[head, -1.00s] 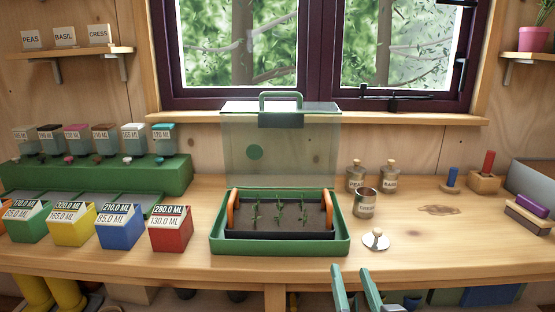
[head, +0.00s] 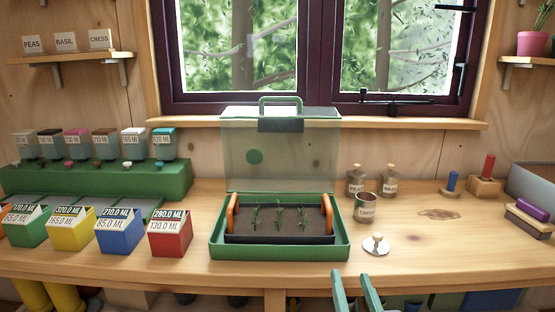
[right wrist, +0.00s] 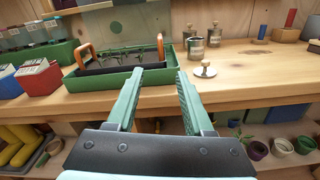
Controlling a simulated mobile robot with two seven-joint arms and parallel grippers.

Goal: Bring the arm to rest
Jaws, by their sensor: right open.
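My right gripper (head: 353,276) shows at the bottom of the head view, in front of the bench's front edge. In the right wrist view its two green fingers (right wrist: 158,88) are apart with nothing between them. My left gripper is in neither view. The fingers point toward the bench, near the green propagator tray (head: 280,252) and the small white lid with a knob (head: 376,245), touching neither in the head view.
The propagator's clear cover (head: 280,160) stands raised over seedlings. A metal tin (head: 365,209) and two corked jars (head: 356,179) stand right of it. Coloured boxes (head: 170,235) line the left. The bench (head: 450,262) is clear at front right. Pots (right wrist: 257,150) sit below.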

